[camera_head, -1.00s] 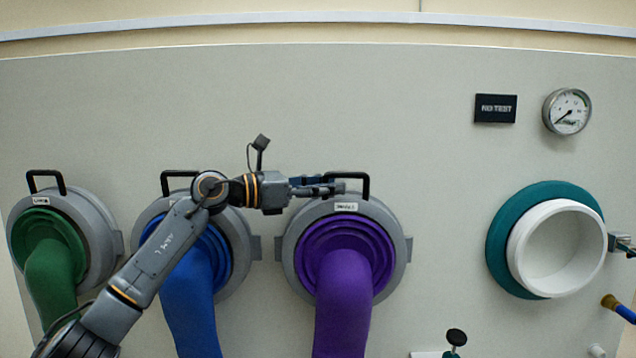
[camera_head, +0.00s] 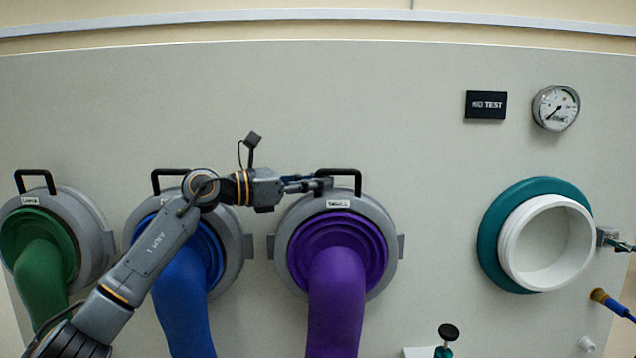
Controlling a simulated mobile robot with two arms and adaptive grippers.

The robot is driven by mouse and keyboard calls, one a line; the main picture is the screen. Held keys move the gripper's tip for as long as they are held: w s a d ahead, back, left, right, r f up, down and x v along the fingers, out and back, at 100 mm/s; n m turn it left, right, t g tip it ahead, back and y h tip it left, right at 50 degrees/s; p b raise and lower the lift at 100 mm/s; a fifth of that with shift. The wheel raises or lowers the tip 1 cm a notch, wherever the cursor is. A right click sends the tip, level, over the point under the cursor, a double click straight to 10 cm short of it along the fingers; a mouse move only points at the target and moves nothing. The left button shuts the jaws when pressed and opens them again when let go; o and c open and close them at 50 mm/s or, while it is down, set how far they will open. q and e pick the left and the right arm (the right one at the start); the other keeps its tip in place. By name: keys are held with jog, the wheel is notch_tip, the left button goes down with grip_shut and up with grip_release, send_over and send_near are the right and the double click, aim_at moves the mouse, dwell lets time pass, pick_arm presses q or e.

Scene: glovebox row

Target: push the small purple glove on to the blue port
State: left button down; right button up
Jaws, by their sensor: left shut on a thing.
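The purple glove (camera_head: 337,290) hangs from a grey ring (camera_head: 396,245) with a black handle (camera_head: 345,171) on top and a small white label, too blurred to read surely. My left gripper (camera_head: 318,184) is shut on the left side of that handle. A blue glove (camera_head: 183,300) hangs from a similar grey ring at the left, partly behind my left arm. At the right is an empty port with a white collar (camera_head: 508,243) and a teal, blue-green backing ring (camera_head: 490,235). My right gripper is not in view.
A green glove (camera_head: 42,280) hangs at the far left. A gauge (camera_head: 556,108) and a black sign (camera_head: 486,105) sit above the empty port. A small fitting (camera_head: 607,237) and a blue hose (camera_head: 617,308) are at its right. The panel between purple glove and port is bare.

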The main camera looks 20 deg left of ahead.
pick_arm(q)
jog(key=shift+r, duration=0.25)
dwell(0.3)
jog(key=shift+s, duration=0.15)
jog(key=shift+s+d+r, duration=0.15)
jog(key=shift+s, duration=0.5)
jog(key=shift+s+d+r, duration=0.1)
jog(key=shift+s, duration=0.55)
jog(key=shift+s+d, duration=0.35)
jog(key=shift+s, duration=0.7)
jog(key=shift+s+d+r+b, duration=0.1)
jog(key=shift+s+d+b, duration=0.2)
jog(key=shift+s, duration=0.55)
